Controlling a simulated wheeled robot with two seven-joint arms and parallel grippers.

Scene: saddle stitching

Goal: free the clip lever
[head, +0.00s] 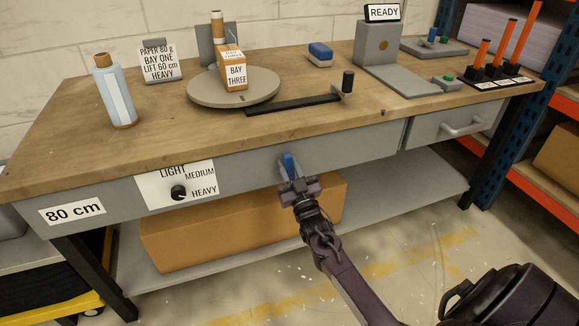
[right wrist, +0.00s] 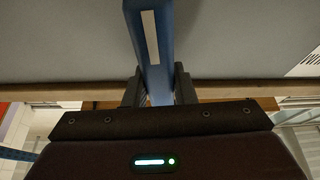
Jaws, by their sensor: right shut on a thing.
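The clip lever, a blue bar (head: 288,165), stands on the grey front panel of the workbench, right of the weight dial. My right gripper (head: 290,178) is shut on its lower part. In the right wrist view the blue lever (right wrist: 153,50), with a pale strip along it, runs up from between the two dark fingers (right wrist: 158,85). The fingers hide the lever's lower sides. My left gripper is not in view.
The dial (head: 178,192) with its LIGHT, MEDIUM, HEAVY label is on the panel to the left. A drawer handle (head: 462,127) sticks out at the right. A cardboard box (head: 190,238) lies on the shelf below. The wooden bench top (head: 185,130) overhangs the panel.

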